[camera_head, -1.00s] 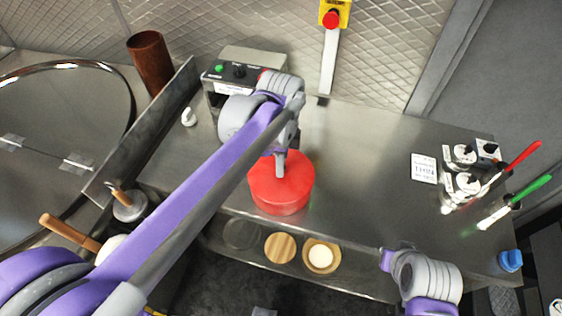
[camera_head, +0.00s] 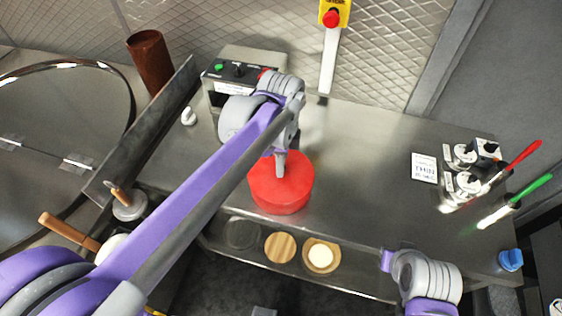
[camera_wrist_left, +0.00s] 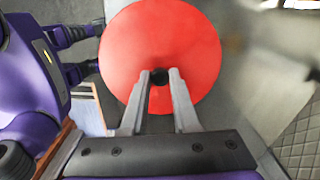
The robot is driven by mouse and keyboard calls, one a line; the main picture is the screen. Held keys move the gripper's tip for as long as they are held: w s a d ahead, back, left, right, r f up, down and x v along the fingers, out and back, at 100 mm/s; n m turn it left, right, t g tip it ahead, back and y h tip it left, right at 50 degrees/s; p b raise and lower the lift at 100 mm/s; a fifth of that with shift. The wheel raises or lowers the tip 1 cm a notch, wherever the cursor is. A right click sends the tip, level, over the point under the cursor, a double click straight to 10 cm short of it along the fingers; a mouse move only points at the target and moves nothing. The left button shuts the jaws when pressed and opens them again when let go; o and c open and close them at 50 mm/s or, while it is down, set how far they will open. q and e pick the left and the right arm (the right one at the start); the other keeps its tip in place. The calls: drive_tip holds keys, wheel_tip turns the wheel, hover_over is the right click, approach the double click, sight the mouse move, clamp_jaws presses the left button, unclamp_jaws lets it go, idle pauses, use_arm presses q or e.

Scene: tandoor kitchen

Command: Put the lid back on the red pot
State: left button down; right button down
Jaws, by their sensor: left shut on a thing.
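The red pot (camera_head: 281,203) stands on the steel counter near its front edge, with the red lid (camera_head: 298,172) over its top. In the left wrist view the lid (camera_wrist_left: 165,45) is a round red disc with a small dark knob (camera_wrist_left: 158,77) at its middle. My left gripper (camera_head: 281,170) points down at the lid's centre, and in the left wrist view its fingers (camera_wrist_left: 159,76) are closed on the knob. I cannot tell whether the lid rests fully on the rim. My right gripper is hardly visible in the head view; only part of that arm shows at the lower right, and its fingers cannot be made out.
A control box (camera_head: 238,72) stands behind the pot. Red and green handled tools (camera_head: 515,160) and white gauges lie at the right. A brown cylinder (camera_head: 150,62) stands at the back left.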

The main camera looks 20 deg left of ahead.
use_arm(q)
drive_tip(key=shift+c, duration=0.6)
unclamp_jaws()
drive_tip(key=shift+r, duration=0.15)
use_arm(e)
drive_tip(key=shift+r, duration=0.1)
use_arm(q)
drive_tip(key=shift+r+p, duration=1.2)
drive_tip(key=shift+r, duration=1.05)
drive_tip(key=shift+r+p, duration=0.5)
drive_tip(key=shift+r, duration=0.65)
use_arm(e)
drive_tip(key=shift+t, duration=0.3)
drive_tip(key=w+r, duration=0.1)
drive_tip(key=r, duration=0.2)
drive_tip(key=w+r, duration=0.1)
drive_tip(key=r, duration=0.1)
drive_tip(key=shift+w, duration=0.3)
use_arm(q)
drive_tip(key=c, duration=0.5)
clamp_jaws()
